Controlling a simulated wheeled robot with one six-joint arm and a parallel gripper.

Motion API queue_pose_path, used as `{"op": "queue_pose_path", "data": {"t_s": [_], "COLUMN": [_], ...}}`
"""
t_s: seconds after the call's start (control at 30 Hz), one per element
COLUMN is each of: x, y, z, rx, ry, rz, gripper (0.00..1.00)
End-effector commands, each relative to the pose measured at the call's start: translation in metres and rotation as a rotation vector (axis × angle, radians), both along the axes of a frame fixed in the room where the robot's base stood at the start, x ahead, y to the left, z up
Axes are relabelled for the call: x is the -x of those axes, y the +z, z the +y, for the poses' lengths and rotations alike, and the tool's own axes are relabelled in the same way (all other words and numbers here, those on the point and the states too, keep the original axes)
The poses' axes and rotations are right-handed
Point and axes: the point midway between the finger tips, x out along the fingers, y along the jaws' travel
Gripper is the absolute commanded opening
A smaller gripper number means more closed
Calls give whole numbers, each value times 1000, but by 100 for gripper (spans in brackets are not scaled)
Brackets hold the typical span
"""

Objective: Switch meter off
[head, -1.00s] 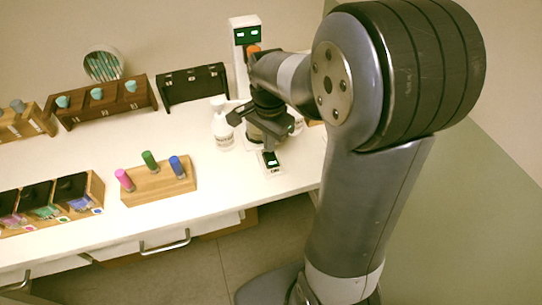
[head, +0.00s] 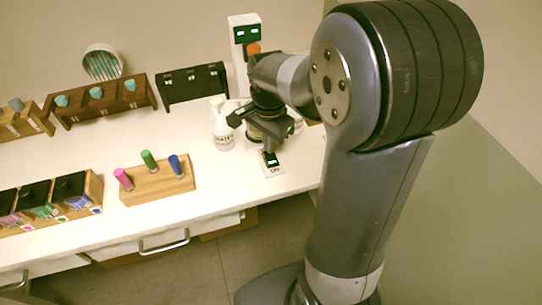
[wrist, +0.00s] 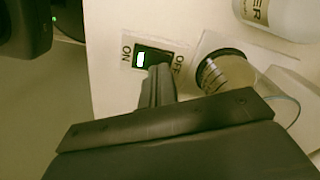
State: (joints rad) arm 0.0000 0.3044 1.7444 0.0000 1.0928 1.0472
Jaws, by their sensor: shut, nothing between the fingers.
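The meter (head: 245,32) is a white upright unit at the back of the counter, with lit green displays. A small rocker switch (head: 271,160) sits on a white plate near the counter's front edge. In the wrist view the switch (wrist: 149,58) has ON printed on its left and OFF on its right, with a lit green patch on the ON side. My gripper (head: 268,150) is shut and empty, right above the switch. In the wrist view its fingertips (wrist: 160,70) overlap the OFF side of the switch; I cannot tell whether they touch it.
A white bottle (head: 222,127) stands left of my gripper. A round jar (wrist: 228,73) is close beside the fingers in the wrist view. A wooden block (head: 150,184) with pink, green and blue vials is further left. The counter between block and switch is clear.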

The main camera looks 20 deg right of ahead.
Motion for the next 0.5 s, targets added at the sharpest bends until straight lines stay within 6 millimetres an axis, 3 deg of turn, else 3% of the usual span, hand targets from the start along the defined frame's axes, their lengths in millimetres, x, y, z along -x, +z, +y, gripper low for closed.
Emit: {"op": "queue_pose_path", "data": {"t_s": [0.5], "x": [0], "y": [-9], "z": [0], "rx": [1], "ry": [0], "rz": [1], "gripper": [0]}}
